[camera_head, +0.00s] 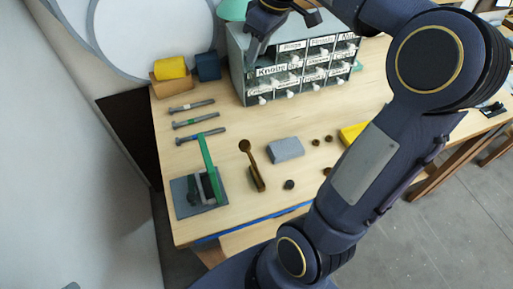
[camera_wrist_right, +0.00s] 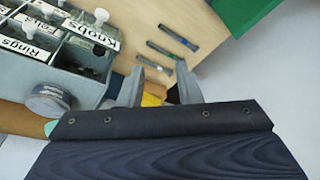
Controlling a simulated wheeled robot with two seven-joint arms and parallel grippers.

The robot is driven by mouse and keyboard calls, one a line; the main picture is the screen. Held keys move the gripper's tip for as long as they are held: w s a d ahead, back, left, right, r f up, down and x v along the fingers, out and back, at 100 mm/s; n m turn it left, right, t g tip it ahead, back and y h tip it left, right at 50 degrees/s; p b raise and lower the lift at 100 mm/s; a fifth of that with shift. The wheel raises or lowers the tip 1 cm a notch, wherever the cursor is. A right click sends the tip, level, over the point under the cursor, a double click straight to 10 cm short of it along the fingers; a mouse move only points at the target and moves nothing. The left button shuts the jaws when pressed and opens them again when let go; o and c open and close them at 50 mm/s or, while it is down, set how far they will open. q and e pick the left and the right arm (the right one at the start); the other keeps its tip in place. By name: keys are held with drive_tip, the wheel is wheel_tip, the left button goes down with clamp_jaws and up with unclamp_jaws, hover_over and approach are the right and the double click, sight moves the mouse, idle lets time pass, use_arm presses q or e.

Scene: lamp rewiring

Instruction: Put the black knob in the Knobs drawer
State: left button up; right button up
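The black knob (camera_head: 289,184) appears as a small dark round piece on the table, in front of the grey block. The Knobs drawer (camera_head: 271,71) is in the left column of the grey cabinet; its label also shows in the right wrist view (camera_wrist_right: 93,32). It appears pulled out, with part of its inside visible behind the label. My right gripper (camera_head: 284,32) is above the cabinet's left side, far from the knob. In the wrist view its fingers (camera_wrist_right: 159,72) are apart with nothing held between them. My left gripper is not in view.
Three rods (camera_head: 197,121) lie left of the cabinet (camera_head: 237,62). My right arm covers the table's right side.

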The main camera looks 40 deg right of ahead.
drive_tip(key=s+a+f+m+t+y, duration=0.1)
drive_tip(key=s+a+f+m, duration=0.2)
drive_tip(key=s+a+f, duration=0.3)
drive_tip(key=s+a+f+m+t+y, duration=0.1)
drive_tip(key=s+a+f+m, duration=0.2)
drive_tip(key=s+a+f, duration=0.3)
drive_tip(key=s+a, duration=0.3)
drive_tip(key=s, duration=0.4)
drive_tip(key=shift+a+f+t, duration=0.2)
drive_tip(key=shift+f+t, duration=0.2)
